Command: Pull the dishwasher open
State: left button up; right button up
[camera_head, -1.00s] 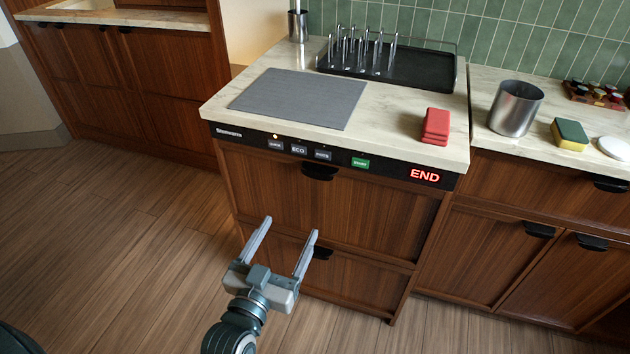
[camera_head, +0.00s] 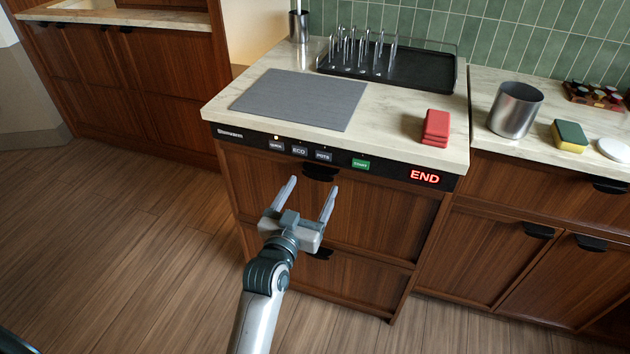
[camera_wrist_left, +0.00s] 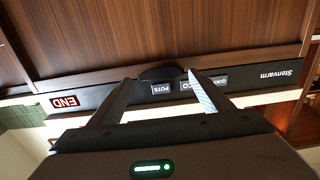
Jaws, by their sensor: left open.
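The dishwasher (camera_head: 375,215) has a wooden front and a black control strip (camera_head: 390,168) with a red END sign and a green button. Its front looks closed. A black handle (camera_head: 320,172) sits at the top of the front, just under the strip. My left gripper (camera_head: 310,192) is open and empty in front of the dishwasher, its fingers pointing up toward the handle. In the left wrist view, the handle (camera_wrist_left: 160,72) shows upside down between the two open fingers (camera_wrist_left: 165,95); I cannot tell whether they touch it. My right gripper is not in view.
A second black handle (camera_head: 320,254) is lower on the front. On the counter above are a grey mat (camera_head: 300,98), red cloths (camera_head: 435,126), a black rack tray (camera_head: 415,70) and a metal canister (camera_head: 514,108). The wood floor (camera_head: 130,250) at left is clear.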

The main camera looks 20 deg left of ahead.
aim_at(317, 178)
pick_arm(q)
jog(key=shift+w, duration=1.8)
jog(key=c, duration=1.3)
jog(key=shift+s, duration=0.15)
